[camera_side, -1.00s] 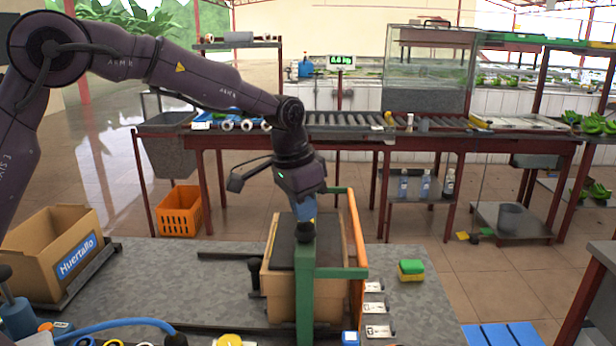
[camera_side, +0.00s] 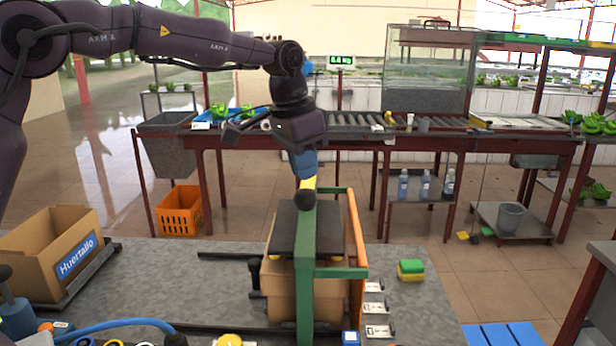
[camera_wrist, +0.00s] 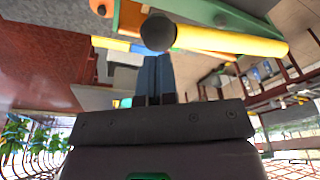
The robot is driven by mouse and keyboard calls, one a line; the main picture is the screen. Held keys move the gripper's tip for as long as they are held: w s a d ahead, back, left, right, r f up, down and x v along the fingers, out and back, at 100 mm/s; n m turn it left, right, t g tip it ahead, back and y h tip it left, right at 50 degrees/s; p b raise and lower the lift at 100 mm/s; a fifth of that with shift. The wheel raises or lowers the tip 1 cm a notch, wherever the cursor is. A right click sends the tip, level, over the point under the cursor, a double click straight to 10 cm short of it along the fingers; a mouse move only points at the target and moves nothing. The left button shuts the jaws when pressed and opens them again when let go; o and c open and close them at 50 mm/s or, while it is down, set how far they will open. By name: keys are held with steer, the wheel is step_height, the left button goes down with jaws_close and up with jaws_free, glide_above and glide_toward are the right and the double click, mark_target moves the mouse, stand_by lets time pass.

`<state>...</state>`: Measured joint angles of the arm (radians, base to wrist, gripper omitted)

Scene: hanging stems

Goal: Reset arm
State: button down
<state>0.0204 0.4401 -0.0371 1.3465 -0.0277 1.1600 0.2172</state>
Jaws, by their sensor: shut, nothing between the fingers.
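My gripper (camera_side: 306,176) points straight down in the side view, with its blue fingers together. It is just above a dark round knob (camera_side: 305,200) beside a green post (camera_side: 306,290). A short yellow piece (camera_side: 308,184) shows between the fingertips and the knob. In the wrist view my gripper (camera_wrist: 155,60) shows its blue fingers side by side with no gap. The knob (camera_wrist: 158,33) is beyond the tips there, at the end of a yellow rod (camera_wrist: 230,42). Whether the tips touch the knob or rod is unclear.
A cardboard box (camera_side: 282,285) stands under a dark plate (camera_side: 287,230), next to the green post and an orange bar (camera_side: 356,240). Another box (camera_side: 55,255) is at left. A sponge (camera_side: 411,270) lies at right. A roller conveyor (camera_side: 350,124) crosses behind.

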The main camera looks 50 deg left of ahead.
stand_by(0.3)
steer(key=s+a+r+n+t, duration=0.1)
steer(key=s+r, duration=0.1)
steer(key=s, duration=0.8)
steer(key=s+a+r+n+t, duration=0.1)
steer(key=s+r, duration=0.2)
steer(key=s, duration=0.7)
steer(key=s+a+f+n+t, duration=0.1)
steer(key=s+f, duration=0.3)
steer(key=s, duration=0.4)
steer(key=shift+s+f+y, duration=0.25)
steer(key=shift+s+y, duration=0.05)
steer(key=shift+s, duration=0.1)
